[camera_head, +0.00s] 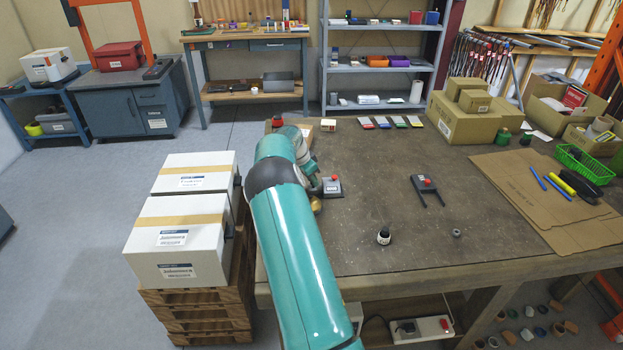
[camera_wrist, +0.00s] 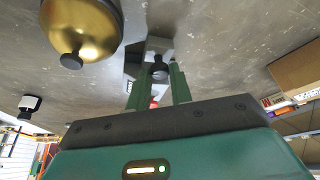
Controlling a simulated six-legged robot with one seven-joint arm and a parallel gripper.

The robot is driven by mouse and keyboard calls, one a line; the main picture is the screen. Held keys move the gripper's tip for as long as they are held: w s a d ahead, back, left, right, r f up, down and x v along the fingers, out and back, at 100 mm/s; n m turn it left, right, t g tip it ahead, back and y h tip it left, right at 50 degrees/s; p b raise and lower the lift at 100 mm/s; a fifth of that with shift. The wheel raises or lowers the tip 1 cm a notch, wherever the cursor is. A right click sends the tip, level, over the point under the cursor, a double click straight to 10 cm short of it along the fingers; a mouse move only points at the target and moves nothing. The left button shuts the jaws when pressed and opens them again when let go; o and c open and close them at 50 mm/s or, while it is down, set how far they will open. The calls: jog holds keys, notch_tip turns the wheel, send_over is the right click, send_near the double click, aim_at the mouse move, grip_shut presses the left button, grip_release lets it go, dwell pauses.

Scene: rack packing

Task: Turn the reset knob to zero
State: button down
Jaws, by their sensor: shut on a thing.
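A small dark counter (camera_head: 333,188) with a white number strip and a red top stands on the table, just right of my arm's end. Its digits are too small to read surely. In the wrist view, the grey counter body (camera_wrist: 152,50) lies beyond my fingers, and a dark round knob (camera_wrist: 160,71) sits between the two green fingertips. My gripper (camera_wrist: 158,82) is shut on this knob. A bit of red (camera_wrist: 154,103) shows between the fingers, close to the palm. In the head view my arm mostly hides the gripper.
A gold bell-like dome (camera_wrist: 84,28) stands close beside my gripper. The brown table (camera_head: 370,155) also bears a black device with two prongs (camera_head: 425,187), a dark bottle (camera_head: 384,236) and a small grey ring (camera_head: 456,233). White boxes (camera_head: 180,235) stand on pallets at left. Mid-table is mostly clear.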

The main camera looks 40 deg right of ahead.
jog(key=shift+f, duration=0.1)
jog(key=c, duration=1.5)
grip_release()
jog(key=shift+c, duration=0.2)
jog(key=v, duration=1.4)
